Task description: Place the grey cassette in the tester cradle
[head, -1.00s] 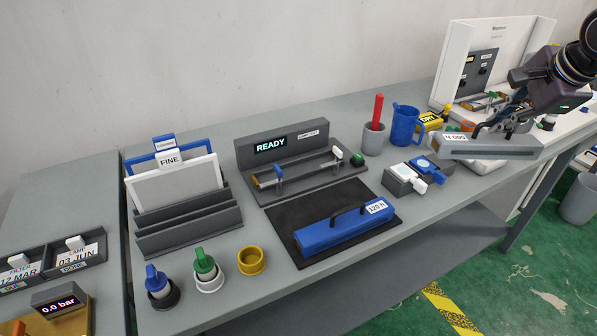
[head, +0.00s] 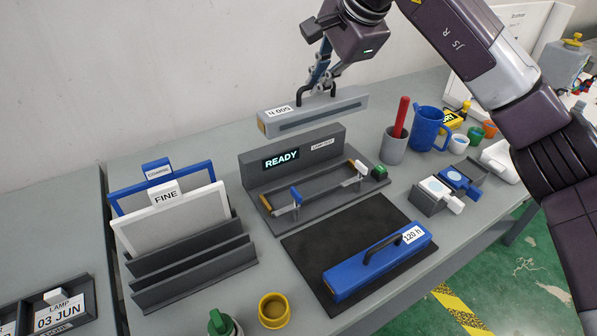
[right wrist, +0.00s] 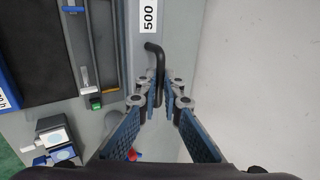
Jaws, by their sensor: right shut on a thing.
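The grey cassette (head: 312,112), labelled 500 h, hangs in the air above and behind the tester in the head view. My right gripper (head: 321,88) is shut on its black handle. In the right wrist view the cassette (right wrist: 147,50) shows with its handle between the fingers (right wrist: 160,98). The tester cradle (head: 315,192) is an empty dark tray below, with a blue-tipped clamp at its left and a white-tipped one at its right. Its display (head: 282,159) reads READY. My left gripper is not in view.
A blue cassette (head: 370,268) labelled 120 h lies on a black mat (head: 330,236) in front of the tester. A filter rack (head: 190,265) stands to the left. A grey cup (head: 393,148) with a red stick and a blue jug (head: 428,130) stand to the right.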

